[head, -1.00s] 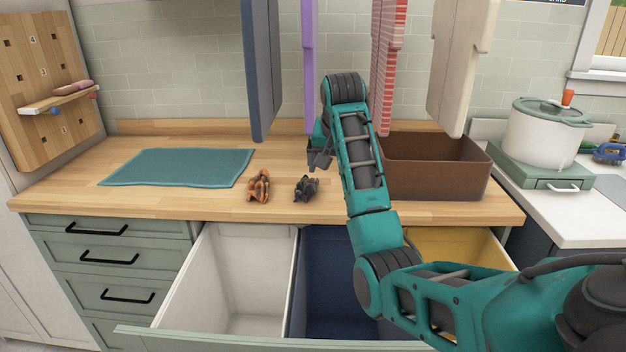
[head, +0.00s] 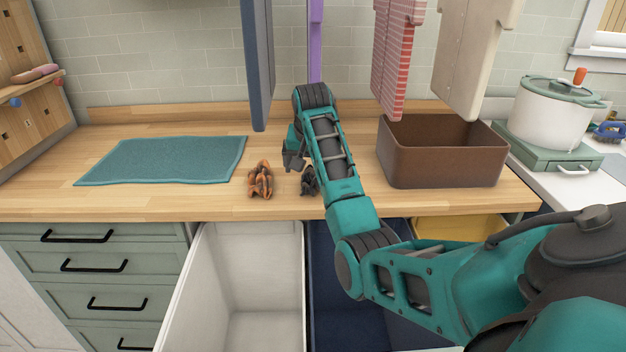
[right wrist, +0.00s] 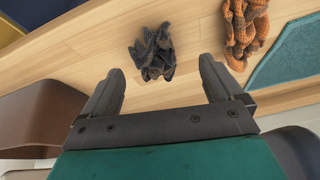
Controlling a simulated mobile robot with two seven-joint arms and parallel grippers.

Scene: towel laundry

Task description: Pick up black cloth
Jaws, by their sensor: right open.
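The black cloth (head: 309,181) is a small crumpled dark bundle on the wooden counter. It sits right of a crumpled orange-brown cloth (head: 261,180). In the right wrist view the black cloth (right wrist: 153,53) lies beyond the fingertips, roughly between their lines. My right gripper (head: 293,160) hangs above the counter beside the black cloth, and my forearm hides part of the cloth's right side. In the right wrist view my right gripper (right wrist: 160,75) is open, with nothing between its fingers. My left gripper is in neither view.
A teal mat (head: 165,160) lies at the left of the counter. A brown bin (head: 445,165) stands at the right. Cloths hang overhead, including a blue one (head: 257,70). Below the counter edge are open white (head: 250,270), navy and yellow bins.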

